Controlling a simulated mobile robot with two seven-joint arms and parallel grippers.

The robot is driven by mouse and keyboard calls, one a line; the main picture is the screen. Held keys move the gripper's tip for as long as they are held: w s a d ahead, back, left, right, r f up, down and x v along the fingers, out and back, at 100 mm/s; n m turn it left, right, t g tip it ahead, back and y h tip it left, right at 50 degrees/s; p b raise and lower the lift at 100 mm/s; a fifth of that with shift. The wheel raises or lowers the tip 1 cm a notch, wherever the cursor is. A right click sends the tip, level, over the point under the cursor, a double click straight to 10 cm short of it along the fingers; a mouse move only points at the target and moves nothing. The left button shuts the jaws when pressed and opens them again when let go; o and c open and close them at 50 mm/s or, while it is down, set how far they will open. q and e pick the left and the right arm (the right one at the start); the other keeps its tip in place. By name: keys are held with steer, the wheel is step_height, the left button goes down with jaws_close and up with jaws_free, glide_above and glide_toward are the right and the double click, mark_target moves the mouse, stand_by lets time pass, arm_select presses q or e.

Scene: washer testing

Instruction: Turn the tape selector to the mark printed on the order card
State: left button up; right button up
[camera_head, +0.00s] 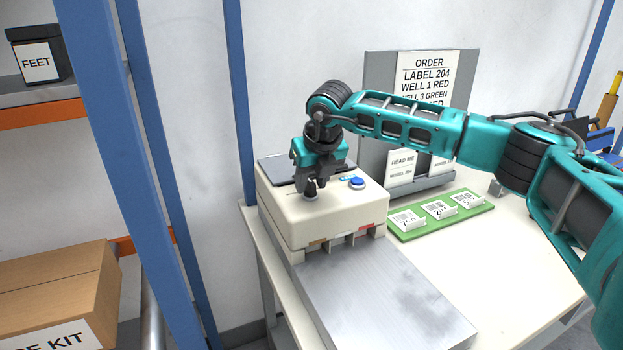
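The tape selector, a small dark knob (311,193), stands on top of a cream box-shaped machine (340,212). My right gripper (312,180) points down right at the knob, its dark fingertips close about it. I cannot tell whether they grip it or only stand beside it. The marks around the knob are too small or hidden to read. The order card (424,75) stands on a grey board behind; it reads LABEL 204, WELL 1 RED, WELL 3 GREEN, and its lower lines are partly hidden by my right arm. My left gripper is not in view.
A blue button (357,183) sits right of the knob. A metal plate (385,305) extends in front. Blue shelf posts (130,150) stand left.

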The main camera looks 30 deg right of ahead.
jaws_close()
stand_by(0.4)
